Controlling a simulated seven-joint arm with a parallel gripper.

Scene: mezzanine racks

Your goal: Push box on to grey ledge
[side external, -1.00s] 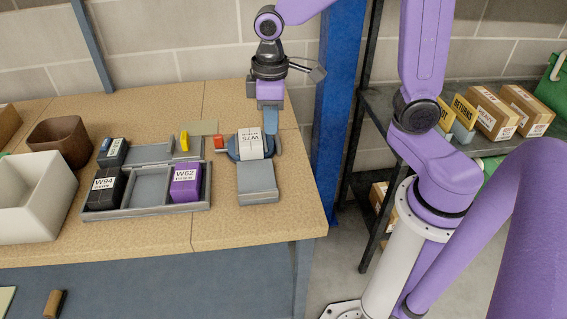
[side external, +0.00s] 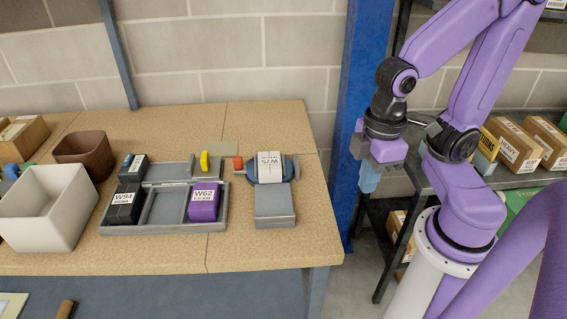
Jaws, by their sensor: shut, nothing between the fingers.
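A pale box labelled W75 (side external: 270,163) sits on a dark blue rounded support (side external: 251,172) near the right end of the bench. The grey ledge (side external: 275,205) is a flat block directly in front of the support, with its top bare. The box's near edge is close to the ledge's back edge; whether they touch I cannot tell.
A grey divided tray (side external: 165,228) holds dark boxes and a purple W62 box (side external: 204,202). A small red-orange piece (side external: 238,163) is left of the support. A blue post (side external: 345,210) stands right of the bench. Shelves with cartons (side external: 513,145) are behind my arm.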

